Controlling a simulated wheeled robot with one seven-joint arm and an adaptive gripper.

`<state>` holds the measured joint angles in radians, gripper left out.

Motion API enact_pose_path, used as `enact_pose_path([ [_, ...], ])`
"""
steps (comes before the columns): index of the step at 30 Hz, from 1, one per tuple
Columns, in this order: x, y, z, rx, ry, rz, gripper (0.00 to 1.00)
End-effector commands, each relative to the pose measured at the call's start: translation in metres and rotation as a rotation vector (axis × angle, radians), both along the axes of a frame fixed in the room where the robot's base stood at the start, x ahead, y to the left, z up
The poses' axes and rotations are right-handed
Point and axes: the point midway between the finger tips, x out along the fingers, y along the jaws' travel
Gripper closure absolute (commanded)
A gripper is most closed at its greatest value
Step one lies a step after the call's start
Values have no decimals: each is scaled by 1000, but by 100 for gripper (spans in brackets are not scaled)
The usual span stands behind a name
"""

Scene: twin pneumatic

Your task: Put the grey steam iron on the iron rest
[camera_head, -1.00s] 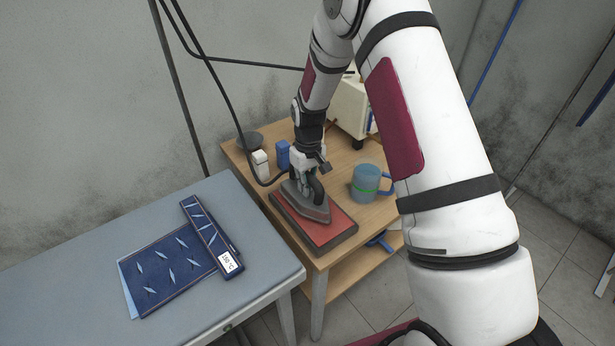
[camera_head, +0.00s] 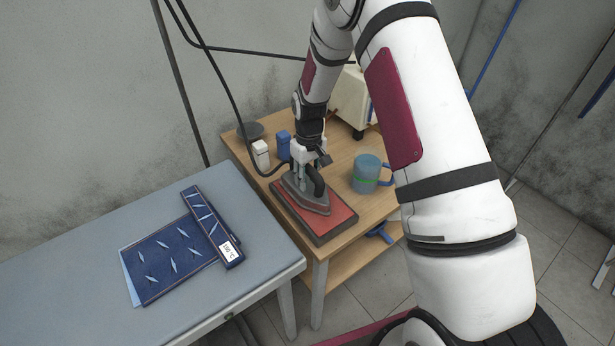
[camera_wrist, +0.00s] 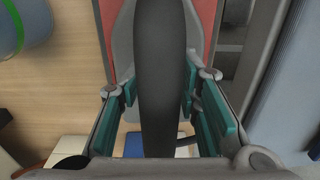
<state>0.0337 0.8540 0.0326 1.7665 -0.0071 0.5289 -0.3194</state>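The grey steam iron (camera_head: 303,197) sits flat on the iron rest (camera_head: 340,222), a dark-edged board with a red top. Its dark handle (camera_wrist: 161,75) runs up the middle of the wrist view. My gripper (camera_head: 311,172) is above the iron, with its fingers on either side of the handle. In the wrist view its teal pads (camera_wrist: 161,105) stand apart, with gaps showing between them and the handle, so it looks open around it. The iron's sole and its contact with the rest are mostly hidden.
A blue mug (camera_head: 366,172) stands right of the rest on the wooden table (camera_head: 345,160). White (camera_head: 261,154) and blue (camera_head: 283,146) bottles stand behind the iron. A dark cord hangs near the iron.

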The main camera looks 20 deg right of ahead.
Motion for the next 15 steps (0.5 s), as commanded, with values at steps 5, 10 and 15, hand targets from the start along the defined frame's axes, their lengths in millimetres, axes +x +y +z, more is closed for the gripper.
enact_pose_path([
  [5,1,0,14,0,-1,0,69],
  [10,2,-1,46,0,-4,0,69],
  [15,2,-2,81,0,-3,0,69],
])
